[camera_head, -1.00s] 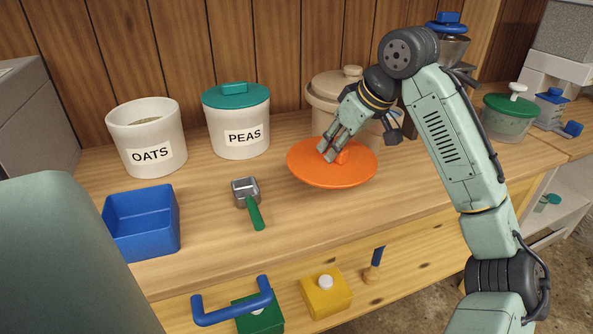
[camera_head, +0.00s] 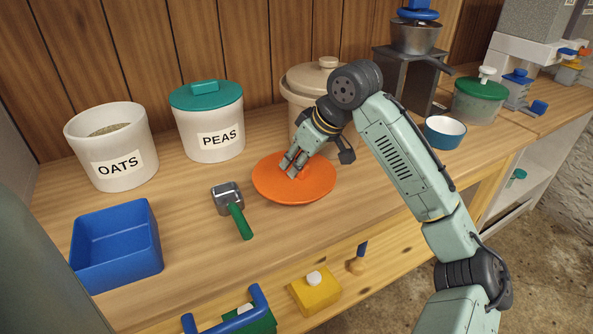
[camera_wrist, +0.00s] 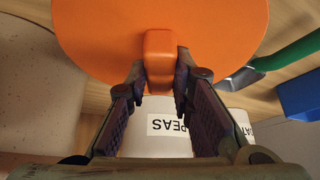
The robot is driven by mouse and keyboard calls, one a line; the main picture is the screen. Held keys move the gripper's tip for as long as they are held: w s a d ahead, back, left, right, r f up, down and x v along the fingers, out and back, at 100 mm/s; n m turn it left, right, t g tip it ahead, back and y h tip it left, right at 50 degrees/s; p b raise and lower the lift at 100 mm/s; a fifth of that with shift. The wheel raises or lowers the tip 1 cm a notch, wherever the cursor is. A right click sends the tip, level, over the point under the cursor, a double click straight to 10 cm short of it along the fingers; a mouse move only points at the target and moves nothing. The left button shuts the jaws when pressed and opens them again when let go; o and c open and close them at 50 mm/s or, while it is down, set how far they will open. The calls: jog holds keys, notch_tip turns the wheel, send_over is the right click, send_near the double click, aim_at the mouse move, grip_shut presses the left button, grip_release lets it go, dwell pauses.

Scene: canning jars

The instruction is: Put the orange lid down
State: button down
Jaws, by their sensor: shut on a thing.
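The orange lid (camera_head: 265,183) is a wide round disc with an orange block handle. My gripper (camera_head: 294,168) is shut on that handle from above. In the wrist view the handle (camera_wrist: 158,60) sits between the two fingers of my gripper (camera_wrist: 160,85), and the disc (camera_wrist: 100,35) spreads out beyond it. The lid is roughly level, at or just over the wooden counter; I cannot tell if it touches. The white OATS jar (camera_head: 110,150) stands open at the left. The white PEAS jar (camera_head: 210,140) wears a teal lid (camera_head: 206,95).
A blue bin (camera_head: 117,250) stands at the front left. A beige lidded crock (camera_head: 300,90) is behind the lid. A blue bowl (camera_head: 444,132) stands to the right. Bare counter shows in front of the lid.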

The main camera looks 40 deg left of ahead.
jog(key=shift+f, duration=1.45)
jog(key=shift+f, duration=0.1)
jog(key=c, duration=1.4)
grip_release()
